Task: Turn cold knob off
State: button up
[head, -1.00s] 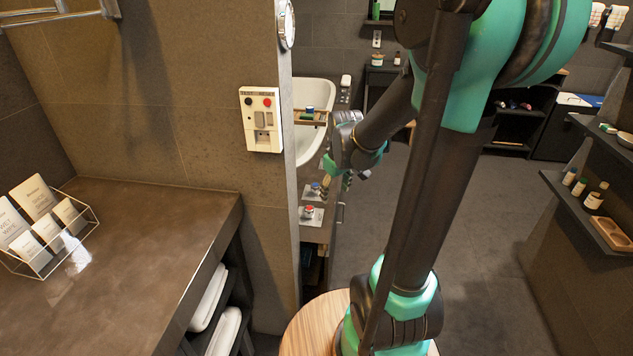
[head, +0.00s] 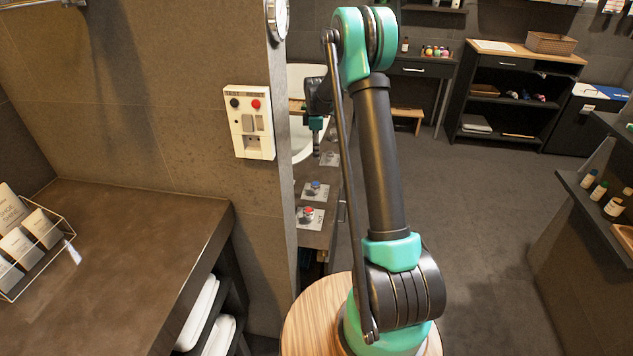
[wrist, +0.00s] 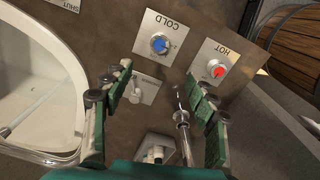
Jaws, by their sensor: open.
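The cold knob (wrist: 160,43) is a round knob with a blue top on a white plate marked COLD in the wrist view. It also shows in the head view (head: 313,188), small, on the counter behind the wall's edge. The hot knob (wrist: 217,71), with a red top, sits to its right on a plate marked HOT. My gripper (wrist: 158,72) is open and empty. Its green fingers are spread, and the cold knob appears just beyond the fingertips, between their lines. In the head view my gripper (head: 317,150) points down above the counter, apart from the knobs.
A white tub or basin (wrist: 35,90) lies left of the plates. A metal spout-like rod (wrist: 182,118) and a white lever fitting (wrist: 140,92) stand near my fingers. A wall with a switch panel (head: 249,122) partly hides the counter in the head view.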

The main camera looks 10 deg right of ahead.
aim_at(316, 184)
notch_tip(316, 184, down, 17)
jog(key=shift+f, duration=0.2)
dwell(0.4)
jog(key=shift+c, duration=0.4)
jog(key=c, duration=1.1)
